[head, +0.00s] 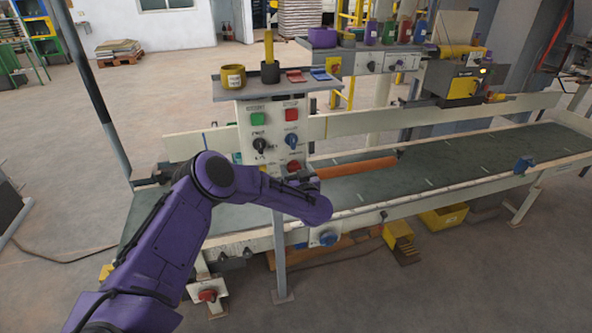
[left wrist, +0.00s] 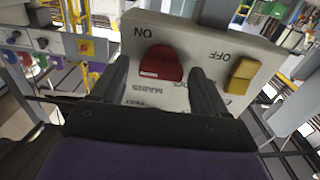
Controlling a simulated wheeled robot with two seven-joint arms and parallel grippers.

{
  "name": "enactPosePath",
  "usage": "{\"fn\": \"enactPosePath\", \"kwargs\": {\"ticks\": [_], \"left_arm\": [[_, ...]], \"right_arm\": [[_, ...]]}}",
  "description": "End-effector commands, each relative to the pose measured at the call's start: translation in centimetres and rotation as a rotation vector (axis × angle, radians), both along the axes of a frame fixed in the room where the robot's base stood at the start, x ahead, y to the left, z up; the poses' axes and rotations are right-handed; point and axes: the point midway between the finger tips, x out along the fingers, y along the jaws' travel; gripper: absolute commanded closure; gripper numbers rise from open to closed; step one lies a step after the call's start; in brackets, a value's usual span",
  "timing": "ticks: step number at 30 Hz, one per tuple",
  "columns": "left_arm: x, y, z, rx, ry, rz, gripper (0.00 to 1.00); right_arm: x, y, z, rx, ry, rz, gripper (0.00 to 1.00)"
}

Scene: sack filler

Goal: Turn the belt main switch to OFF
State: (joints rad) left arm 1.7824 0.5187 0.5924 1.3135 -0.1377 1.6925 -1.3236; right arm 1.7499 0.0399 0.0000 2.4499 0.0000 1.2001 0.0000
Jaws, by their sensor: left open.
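The red switch knob (left wrist: 161,65) is on the pale control panel (left wrist: 196,42) in the left wrist view, which shows the panel upside down. Upside-down ON and OFF labels lie to its left and right, with MAINS lettering below. A pale mark shows on the knob, but its setting is unclear. My left gripper (left wrist: 160,74) is open, with one dark finger on each side of the knob; contact is unclear. In the head view the left gripper (head: 303,180) is at the panel's lower part, partly hidden by my wrist. My right gripper is not in view.
A yellow part (left wrist: 242,76) sits beside the OFF label, close to one finger. In the head view, green (head: 258,119) and red (head: 292,115) buttons and dark and blue knobs are higher on the panel. The conveyor (head: 440,175) runs behind it.

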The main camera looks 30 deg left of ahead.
Motion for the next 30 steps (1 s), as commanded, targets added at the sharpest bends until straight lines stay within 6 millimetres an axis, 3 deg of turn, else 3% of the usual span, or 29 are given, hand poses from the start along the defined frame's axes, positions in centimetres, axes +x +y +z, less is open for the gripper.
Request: {"fn": "enactPosePath", "kwargs": {"ticks": [3, 9, 20, 30], "left_arm": [[0.0, 0.0, 0.0, 0.000, 0.000, 0.000, 0.26], [0.0, 0.0, 0.0, 0.000, 0.000, 0.000, 0.82], [0.0, 0.0, 0.0, -0.030, -0.039, 0.000, 0.82], [-0.1, 0.1, -0.3, -0.186, -0.222, 0.000, 0.82]], "right_arm": [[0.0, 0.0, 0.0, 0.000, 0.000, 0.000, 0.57], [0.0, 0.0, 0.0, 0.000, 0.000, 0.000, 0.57], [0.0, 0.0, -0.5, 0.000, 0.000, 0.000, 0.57], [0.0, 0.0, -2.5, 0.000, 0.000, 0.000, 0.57]]}}
